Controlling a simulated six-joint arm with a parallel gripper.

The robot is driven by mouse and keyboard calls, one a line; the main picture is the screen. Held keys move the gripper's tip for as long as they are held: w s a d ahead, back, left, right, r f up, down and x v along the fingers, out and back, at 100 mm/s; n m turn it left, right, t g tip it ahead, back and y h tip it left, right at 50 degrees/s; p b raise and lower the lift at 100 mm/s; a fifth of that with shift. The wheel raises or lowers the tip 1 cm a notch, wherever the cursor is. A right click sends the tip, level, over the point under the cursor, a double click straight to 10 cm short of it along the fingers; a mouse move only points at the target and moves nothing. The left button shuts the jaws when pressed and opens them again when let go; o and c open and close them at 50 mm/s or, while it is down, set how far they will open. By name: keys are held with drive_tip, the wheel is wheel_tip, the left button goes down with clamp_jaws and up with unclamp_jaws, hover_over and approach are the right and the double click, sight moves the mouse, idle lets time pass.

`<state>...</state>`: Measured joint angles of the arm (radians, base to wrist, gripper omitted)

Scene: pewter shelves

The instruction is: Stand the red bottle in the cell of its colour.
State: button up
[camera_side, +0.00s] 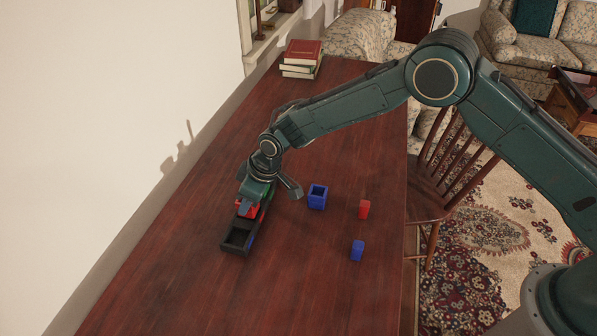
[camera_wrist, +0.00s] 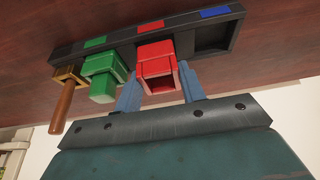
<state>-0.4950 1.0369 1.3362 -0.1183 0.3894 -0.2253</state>
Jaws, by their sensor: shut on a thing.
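The red bottle (camera_wrist: 157,68), square with an open top, is between the two blue-grey fingers of my gripper (camera_wrist: 159,82), which is shut on it. It is at the red-marked cell of the black rack (camera_wrist: 222,54); its lower end is inside or just over that cell, and I cannot tell whether it touches the floor. The red label (camera_wrist: 151,25) shows behind it. In the side view, my gripper (camera_side: 249,196) is low over the rack (camera_side: 233,249), and some red shows beneath it.
A green bottle (camera_wrist: 104,75) stands in the green-marked cell beside the red one. A wooden-handled piece (camera_wrist: 63,103) is at the rack's left end. The blue-marked cell is empty. A blue hollow box (camera_side: 317,197), a red piece (camera_side: 364,210) and a blue piece (camera_side: 357,250) stand to the right.

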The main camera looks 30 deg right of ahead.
sight(251, 208)
drive_tip(key=shift+f, duration=1)
drive_tip(key=shift+f, duration=0.35)
drive_tip(key=o, duration=0.9)
drive_tip(key=shift+f, duration=0.1)
drive_tip(key=shift+c, duration=0.2)
drive_tip(key=shift+o, duration=1.1)
drive_tip(key=shift+s, duration=0.1)
drive_tip(key=shift+s+f, duration=0.1)
drive_tip(key=shift+f, duration=0.05)
drive_tip(key=shift+r, duration=0.4)
drive_tip(key=v, duration=1.2)
drive_tip(key=shift+w+r, duration=0.2)
drive_tip(key=shift+w, duration=0.05)
